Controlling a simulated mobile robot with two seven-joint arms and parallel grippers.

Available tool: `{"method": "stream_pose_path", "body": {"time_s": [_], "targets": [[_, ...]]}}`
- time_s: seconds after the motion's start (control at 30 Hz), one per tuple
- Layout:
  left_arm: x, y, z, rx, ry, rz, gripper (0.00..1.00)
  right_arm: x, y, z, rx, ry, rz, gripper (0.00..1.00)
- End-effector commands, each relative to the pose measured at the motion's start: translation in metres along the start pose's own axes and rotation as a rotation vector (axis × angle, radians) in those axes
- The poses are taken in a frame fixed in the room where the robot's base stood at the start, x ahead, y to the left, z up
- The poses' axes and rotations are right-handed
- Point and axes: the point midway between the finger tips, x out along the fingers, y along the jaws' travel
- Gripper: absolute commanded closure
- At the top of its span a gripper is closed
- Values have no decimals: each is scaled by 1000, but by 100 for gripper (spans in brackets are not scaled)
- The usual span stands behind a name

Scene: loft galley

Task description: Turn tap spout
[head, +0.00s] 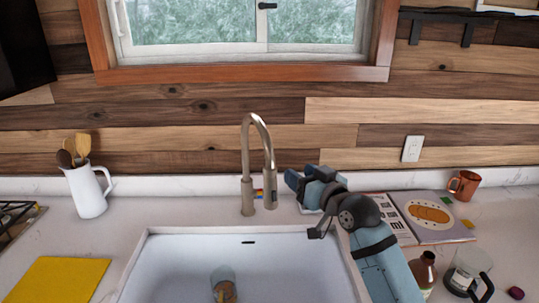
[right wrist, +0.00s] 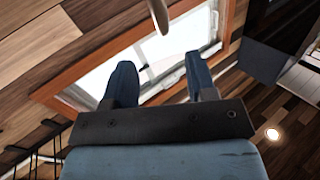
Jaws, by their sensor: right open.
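The tap (head: 247,165) stands upright behind the sink, with a curved metal neck. Its spout end (head: 270,180) hangs down on the right side, angled toward the front right. My right gripper (head: 292,180) is just right of the spout end, apart from it in the head view. In the right wrist view my right gripper (right wrist: 160,75) has its two blue fingers spread with nothing between them. The tip of a metal piece, likely the spout (right wrist: 158,14), shows beyond and above the fingers. My left gripper is not in view.
The white sink (head: 190,260) holds a glass (head: 224,284). A white jug with utensils (head: 86,190) and a yellow cloth (head: 60,280) are at left. An open book (head: 432,220), orange mug (head: 464,185), brown bottle (head: 424,270) and glass jar (head: 466,268) crowd the right counter.

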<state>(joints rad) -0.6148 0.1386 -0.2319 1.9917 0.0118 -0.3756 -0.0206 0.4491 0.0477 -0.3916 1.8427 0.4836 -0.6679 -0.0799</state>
Motion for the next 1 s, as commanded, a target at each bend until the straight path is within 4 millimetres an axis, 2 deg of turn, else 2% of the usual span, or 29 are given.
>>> {"method": "stream_pose_path", "body": {"time_s": [0.17, 0.4, 0.6, 0.8, 1.0], "targets": [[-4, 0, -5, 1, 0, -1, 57, 26, -1, -2, 1, -1, -1, 48], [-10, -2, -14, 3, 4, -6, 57, 78, 0, -2, 2, -4, 1, 48], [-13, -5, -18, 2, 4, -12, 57, 113, 0, -1, 1, -4, 1, 48], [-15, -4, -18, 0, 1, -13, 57, 130, 0, 1, 0, -3, 1, 48], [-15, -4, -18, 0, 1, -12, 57, 133, 0, 2, 0, -3, 1, 48]]}}
